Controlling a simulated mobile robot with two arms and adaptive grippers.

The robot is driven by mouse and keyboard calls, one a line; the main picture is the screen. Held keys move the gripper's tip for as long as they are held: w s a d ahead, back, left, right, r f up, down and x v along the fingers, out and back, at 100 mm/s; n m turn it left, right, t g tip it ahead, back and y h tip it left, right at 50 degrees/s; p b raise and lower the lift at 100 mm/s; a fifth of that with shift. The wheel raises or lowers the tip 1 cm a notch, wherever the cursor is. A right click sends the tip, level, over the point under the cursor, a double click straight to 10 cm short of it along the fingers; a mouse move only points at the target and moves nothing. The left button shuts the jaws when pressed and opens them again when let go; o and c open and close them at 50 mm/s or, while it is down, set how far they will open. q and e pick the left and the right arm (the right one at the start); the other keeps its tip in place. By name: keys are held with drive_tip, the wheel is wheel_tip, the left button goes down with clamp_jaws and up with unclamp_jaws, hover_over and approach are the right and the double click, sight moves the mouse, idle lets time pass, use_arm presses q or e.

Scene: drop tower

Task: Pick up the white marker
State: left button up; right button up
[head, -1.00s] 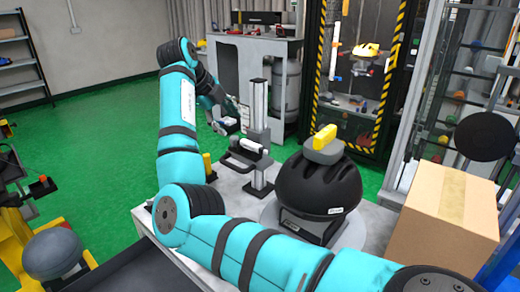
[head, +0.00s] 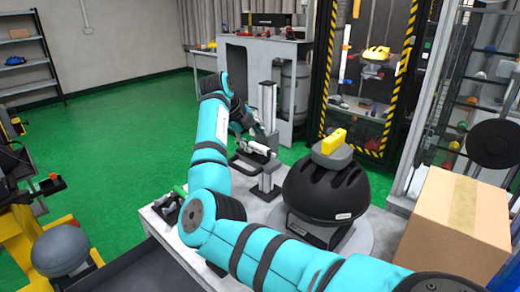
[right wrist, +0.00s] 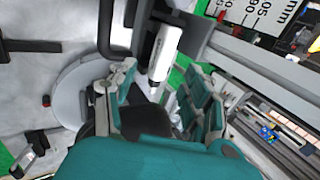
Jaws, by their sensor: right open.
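The white marker appears to be the white cylinder (right wrist: 164,48) in the right wrist view, with dark print on its side. In the head view a small white cylinder (head: 258,148) lies at the metal stand, seemingly the same thing. My right gripper (right wrist: 160,85) is open, one finger on each side of the cylinder's near end; I cannot tell if either touches it. In the head view my right gripper (head: 256,128) is just above the cylinder, partly hidden by my arm. My left gripper is not in view.
The upright metal stand (head: 267,125) rises close to my right gripper. A black helmet (head: 325,185) with a yellow block on top stands right of it. A cardboard box (head: 455,225) is farther right. A dark tool (head: 172,208) lies at the table's left edge.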

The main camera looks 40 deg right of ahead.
sight(259, 147)
drive_tip(key=x, duration=0.5)
drive_tip(key=shift+w+p, duration=0.25)
drive_tip(key=shift+p, duration=0.05)
drive_tip(key=shift+r, duration=0.1)
clamp_jaws()
